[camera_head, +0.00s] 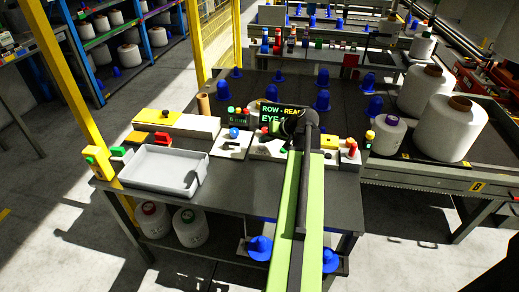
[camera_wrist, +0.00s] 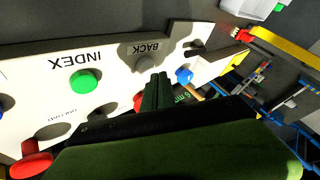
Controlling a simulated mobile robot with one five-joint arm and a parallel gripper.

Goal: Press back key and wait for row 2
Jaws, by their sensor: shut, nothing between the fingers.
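The back key (camera_wrist: 146,63) is a round grey button under the upside-down word BACK on a white panel (camera_wrist: 110,65) in the wrist view. My gripper (camera_wrist: 158,77) is shut and empty. Its tips appear just below and right of the back key; I cannot tell whether they touch. A green button (camera_wrist: 84,81) sits by the word INDEX. In the head view my arm hides much of the panel and the back key. The dark display (camera_head: 280,115) reads "ROW - READ…" above "EYE"; my wrist covers the rest, and no row number is legible.
A red button (camera_wrist: 138,102) is partly behind my fingers, with a blue knob (camera_wrist: 184,76) to the right. A red mushroom button (camera_wrist: 32,160) is at lower left. A grey tray (camera_head: 165,172) lies left on the table; large white bobbins (camera_head: 452,127) stand right.

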